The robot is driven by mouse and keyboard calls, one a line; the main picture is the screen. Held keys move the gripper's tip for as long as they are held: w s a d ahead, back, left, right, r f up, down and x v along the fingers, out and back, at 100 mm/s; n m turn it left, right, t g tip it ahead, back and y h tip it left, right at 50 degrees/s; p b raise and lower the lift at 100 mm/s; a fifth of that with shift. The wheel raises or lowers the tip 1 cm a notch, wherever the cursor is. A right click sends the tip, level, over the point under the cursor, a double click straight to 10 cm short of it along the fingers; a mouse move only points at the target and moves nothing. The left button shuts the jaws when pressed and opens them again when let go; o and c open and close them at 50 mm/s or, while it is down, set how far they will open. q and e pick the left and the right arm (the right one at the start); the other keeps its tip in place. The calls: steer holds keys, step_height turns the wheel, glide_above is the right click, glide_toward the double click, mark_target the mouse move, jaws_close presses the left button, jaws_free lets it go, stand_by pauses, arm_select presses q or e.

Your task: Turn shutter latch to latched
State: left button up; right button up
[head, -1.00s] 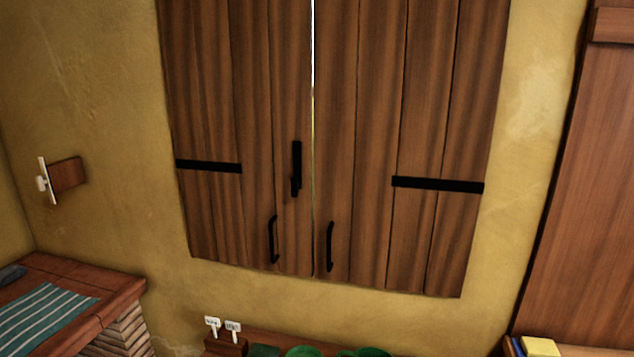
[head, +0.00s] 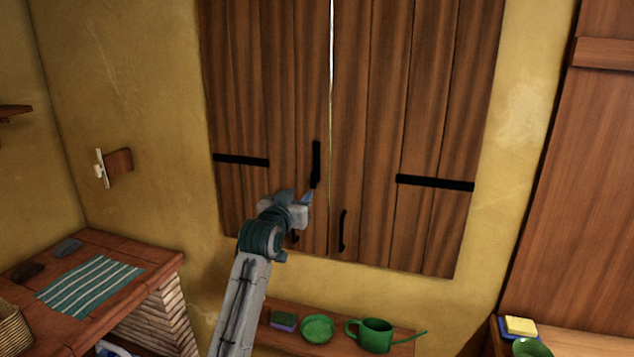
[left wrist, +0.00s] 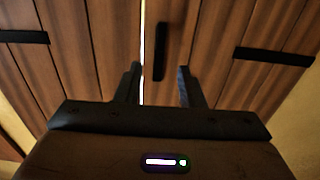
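The shutter latch (head: 316,162) is a black upright bar on the left wooden shutter (head: 290,90), beside the thin bright gap between the two shutters. In the left wrist view the latch (left wrist: 160,52) stands upright between the directions of the two fingers, beyond their tips. My left gripper (head: 309,196) is close to the latch's lower end in the head view. Its fingers (left wrist: 158,78) are apart and nothing shows between them; I cannot tell whether they touch the latch. My left arm hides most of the left shutter's handle. My right gripper is not in view.
The right shutter (head: 400,110) has a black handle (head: 342,231) and a hinge strap. Below is a shelf (head: 395,345) with a green bowl (head: 317,328), a green watering can (head: 375,335) and a sponge. A brick counter (head: 75,285) with a striped cloth is at the left.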

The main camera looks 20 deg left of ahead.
mark_target(313, 180)
arm_select(q)
steer(key=w+p, duration=0.3)
steer(key=w, duration=0.5)
steer(key=shift+w+d, duration=0.1)
steer(key=shift+w, duration=0.1)
steer(key=shift+w+f+p, duration=0.2)
steer(key=shift+w+p, duration=0.3)
steer(key=shift+w, duration=0.4)
jaws_close()
